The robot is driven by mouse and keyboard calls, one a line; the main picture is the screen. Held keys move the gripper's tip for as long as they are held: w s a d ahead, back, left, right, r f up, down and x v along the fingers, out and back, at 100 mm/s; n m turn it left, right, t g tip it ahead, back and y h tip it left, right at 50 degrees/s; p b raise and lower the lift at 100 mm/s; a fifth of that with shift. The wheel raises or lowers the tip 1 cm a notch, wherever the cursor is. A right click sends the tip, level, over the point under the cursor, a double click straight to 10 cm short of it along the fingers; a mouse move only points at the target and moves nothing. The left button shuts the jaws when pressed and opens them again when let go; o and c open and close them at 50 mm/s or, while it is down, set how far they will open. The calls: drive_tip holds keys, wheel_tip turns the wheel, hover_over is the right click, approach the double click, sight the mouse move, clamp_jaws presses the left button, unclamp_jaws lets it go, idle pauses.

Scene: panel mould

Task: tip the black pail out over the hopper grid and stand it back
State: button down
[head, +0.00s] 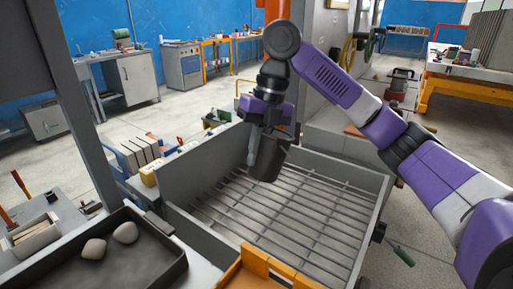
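My gripper (268,128) is over the hopper, pointing down, with its purple body above the fingers. It is shut on the black pail (267,160), a dark cylinder just below it. The pail hangs above the back part of the hopper grid (285,215), apart from the bars as far as I can tell. It leans slightly; I cannot see into its mouth or tell what is inside. The grid is a set of metal bars inside a grey hopper with raised walls (364,232). No material shows on the bars.
A dark tray (150,272) with two pale stones (110,240) stands at front left. An orange frame (262,272) borders the hopper's near side. A grey post (78,100) rises at left. Tools and blocks (35,235) lie on the left bench.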

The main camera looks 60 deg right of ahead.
drive_tip(key=shift+a+g+h+p, duration=0.1)
drive_tip(key=shift+g+h+p, duration=0.3)
drive_tip(key=shift+h+p, duration=0.45)
drive_tip(key=shift+f+g+h+p, duration=0.45)
drive_tip(key=shift+f+h, duration=0.25)
drive_tip(key=shift+h, duration=0.25)
drive_tip(key=shift+r, duration=0.1)
